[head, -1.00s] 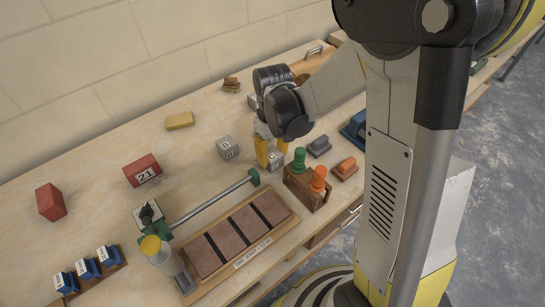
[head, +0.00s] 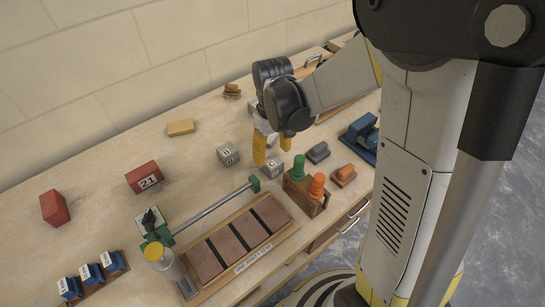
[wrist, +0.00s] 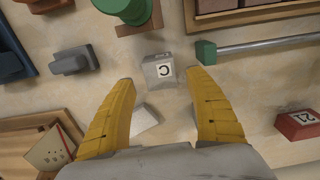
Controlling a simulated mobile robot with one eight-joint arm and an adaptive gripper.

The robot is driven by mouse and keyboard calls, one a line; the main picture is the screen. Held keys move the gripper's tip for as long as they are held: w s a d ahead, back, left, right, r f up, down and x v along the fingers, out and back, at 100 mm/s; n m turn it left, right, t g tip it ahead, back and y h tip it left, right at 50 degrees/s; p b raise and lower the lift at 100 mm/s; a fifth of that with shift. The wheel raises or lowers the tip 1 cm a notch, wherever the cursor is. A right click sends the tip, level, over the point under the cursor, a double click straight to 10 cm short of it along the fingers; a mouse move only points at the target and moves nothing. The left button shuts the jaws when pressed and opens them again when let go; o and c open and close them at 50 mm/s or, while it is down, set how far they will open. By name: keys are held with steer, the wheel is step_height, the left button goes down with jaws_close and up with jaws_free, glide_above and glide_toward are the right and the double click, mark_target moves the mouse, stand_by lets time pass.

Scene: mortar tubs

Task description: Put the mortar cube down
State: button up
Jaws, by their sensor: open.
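A grey mortar cube (head: 273,167) with a letter on it rests on the bench behind the trowel stand. In the wrist view the cube (wrist: 158,70) lies just ahead of and between my fingertips. My gripper (head: 273,156) is open, its two yellow fingers apart above and behind the cube. Both fingers also show in the wrist view, with a gap (wrist: 160,77) between them and nothing gripped. A second grey cube (head: 228,155) sits to the left. Another pale block (wrist: 145,118) shows on the bench between the fingers in the wrist view.
A wooden stand (head: 306,196) with green and orange handled tools is close in front. A metal bar (head: 215,210) and a wooden mould tray (head: 277,247) lie front left. A red block (head: 145,178) and a yellow block (head: 181,128) stand farther left. Bare bench lies between them.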

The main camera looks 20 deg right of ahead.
mark_target(273, 161)
step_height(273, 161, up, 8)
steer(key=p, duration=0.2)
steer(key=s+r+m+t, duration=0.3)
steer(key=s+r+t, duration=0.4)
steer(key=s, duration=0.5)
step_height(273, 161, up, 3)
steer(key=shift+f+m, duration=0.2)
steer(key=shift+m, duration=0.1)
steer(key=shift+s+d, duration=0.1)
steer(key=shift+d, duration=0.05)
